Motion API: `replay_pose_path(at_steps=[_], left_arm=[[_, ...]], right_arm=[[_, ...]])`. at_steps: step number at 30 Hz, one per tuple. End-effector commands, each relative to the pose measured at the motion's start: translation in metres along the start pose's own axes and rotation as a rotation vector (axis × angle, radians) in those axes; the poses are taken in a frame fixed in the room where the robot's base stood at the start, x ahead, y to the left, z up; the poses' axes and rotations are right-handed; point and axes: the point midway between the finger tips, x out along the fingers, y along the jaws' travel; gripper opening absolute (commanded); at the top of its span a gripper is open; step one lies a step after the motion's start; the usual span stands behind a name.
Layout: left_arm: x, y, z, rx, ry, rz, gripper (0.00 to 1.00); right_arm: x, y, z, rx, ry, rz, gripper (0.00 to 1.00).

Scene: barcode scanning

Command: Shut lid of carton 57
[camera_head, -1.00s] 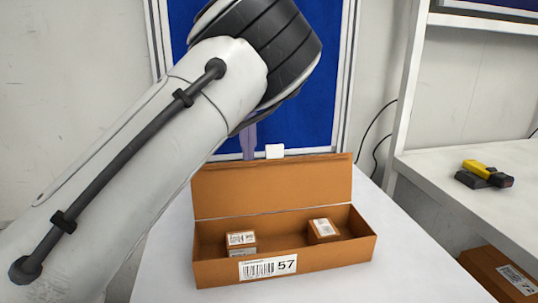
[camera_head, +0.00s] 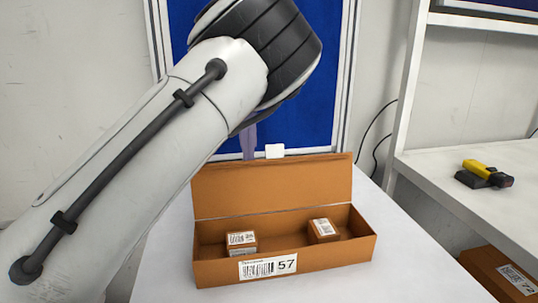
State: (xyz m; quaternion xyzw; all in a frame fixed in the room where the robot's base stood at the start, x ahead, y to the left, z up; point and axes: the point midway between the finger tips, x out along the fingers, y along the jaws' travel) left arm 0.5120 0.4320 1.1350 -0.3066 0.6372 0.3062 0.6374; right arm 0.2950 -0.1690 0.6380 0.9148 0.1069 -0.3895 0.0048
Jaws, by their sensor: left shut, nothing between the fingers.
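Carton 57 (camera_head: 330,254) is a long brown box on the white table, with a barcode and the number 57 on its front. Its lid (camera_head: 270,187) stands upright at the back edge, so the carton is open. Inside are two small brown boxes with labels, one at the left (camera_head: 241,243) and one at the right (camera_head: 323,230). My left gripper (camera_head: 274,152) is shut and empty at the top edge of the lid. It is mostly hidden behind my arm and the lid, and I cannot tell whether it touches the lid. My right gripper is not in view.
A blue panel (camera_head: 310,115) in a pale frame stands behind the table. At the right, a white shelf (camera_head: 450,165) bears a yellow and black scanner (camera_head: 480,173). Another brown carton (camera_head: 500,272) sits below it. The tabletop in front of carton 57 is clear.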

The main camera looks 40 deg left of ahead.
Motion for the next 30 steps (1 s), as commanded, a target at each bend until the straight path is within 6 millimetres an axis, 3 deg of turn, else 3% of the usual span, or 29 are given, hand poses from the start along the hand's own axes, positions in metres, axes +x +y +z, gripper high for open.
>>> replay_pose_path(at_steps=[12, 20, 30], left_arm=[[0.032, 0.000, 0.000, 0.000, -0.001, 0.001, 0.00], [0.033, 0.000, 0.000, 0.000, -0.001, 0.001, 0.00], [0.036, 0.000, -0.024, 0.000, -0.002, 0.001, 0.00]], right_arm=[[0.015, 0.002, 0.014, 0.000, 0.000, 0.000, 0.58], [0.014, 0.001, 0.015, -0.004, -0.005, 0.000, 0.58], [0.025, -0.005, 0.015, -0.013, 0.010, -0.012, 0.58]])
